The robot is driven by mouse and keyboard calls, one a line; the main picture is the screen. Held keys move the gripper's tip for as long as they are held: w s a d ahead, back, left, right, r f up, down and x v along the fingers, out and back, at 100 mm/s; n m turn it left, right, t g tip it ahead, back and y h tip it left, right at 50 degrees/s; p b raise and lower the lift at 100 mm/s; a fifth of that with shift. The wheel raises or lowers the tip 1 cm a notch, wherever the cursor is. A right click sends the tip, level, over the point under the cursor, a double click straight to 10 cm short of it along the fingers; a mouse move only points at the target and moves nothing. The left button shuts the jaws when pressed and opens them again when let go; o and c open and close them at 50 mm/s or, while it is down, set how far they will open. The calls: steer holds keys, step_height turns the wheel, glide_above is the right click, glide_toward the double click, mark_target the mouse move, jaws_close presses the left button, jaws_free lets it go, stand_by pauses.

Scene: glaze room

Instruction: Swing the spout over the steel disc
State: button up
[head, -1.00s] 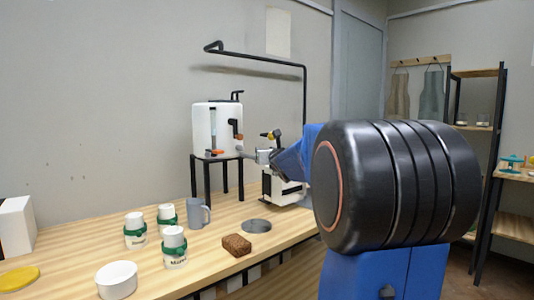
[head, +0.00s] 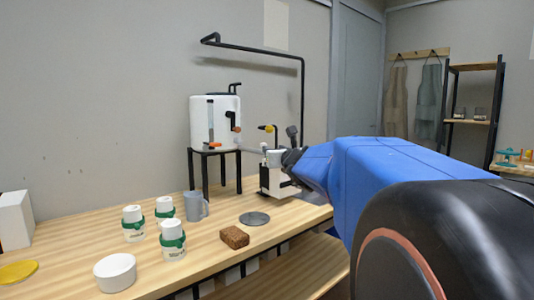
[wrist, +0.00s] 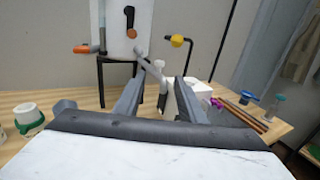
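The steel disc (head: 255,218) lies flat on the wooden bench, in front of a white upright fixture (head: 272,180). In the wrist view, a light grey bar (wrist: 150,65) slants from the top of a white post (wrist: 170,97); it looks like the spout, but I cannot be sure. My gripper (wrist: 160,80) is open, its two grey fingers apart with the white post showing between and beyond them. I cannot tell whether they touch it. In the head view my gripper (head: 288,160) is at the fixture's right side, partly hiding it.
A white tank (head: 215,122) with orange fittings stands on a black stand behind. A yellow-ended black pipe (wrist: 178,41) rises nearby. A brown block (head: 234,237), grey mug (head: 196,206), green-banded jars (head: 172,240) and white bowl (head: 115,273) stand left. A tall black pipe (head: 302,95) rises behind.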

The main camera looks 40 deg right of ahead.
steer(key=shift+v, duration=1.6)
steer(key=shift+c, duration=0.3)
steer(key=shift+r, duration=0.1)
steer(key=c, duration=0.5)
steer(key=w+d+r+n+y, duration=0.1)
steer(key=n, duration=0.1)
steer(key=w+d+r+n+t+y, duration=0.1)
steer(key=w+d+r+n, duration=0.1)
steer(key=n, duration=0.1)
steer(key=w+d+r+n+t+y, duration=0.1)
steer(key=r+n, duration=0.1)
steer(key=n, duration=0.1)
steer(key=shift+w+d, duration=0.25)
steer(key=shift+d, duration=0.1)
jaws_close()
steer(key=s+d+f+n+g+y, duration=0.1)
steer(key=d+n+g+y, duration=0.1)
steer(key=d+n+y, duration=0.6)
steer(key=s+d+f+n+g+y, duration=0.15)
steer(key=d+n, duration=0.35)
steer(key=n, duration=0.7)
steer(key=w+a+f, duration=0.2)
steer(key=w+a, duration=0.5)
steer(key=w, duration=0.3)
steer(key=shift+w+a+f+y, duration=0.15)
steer(key=shift+a+f+y, duration=0.05)
steer(key=shift+a+y, duration=0.15)
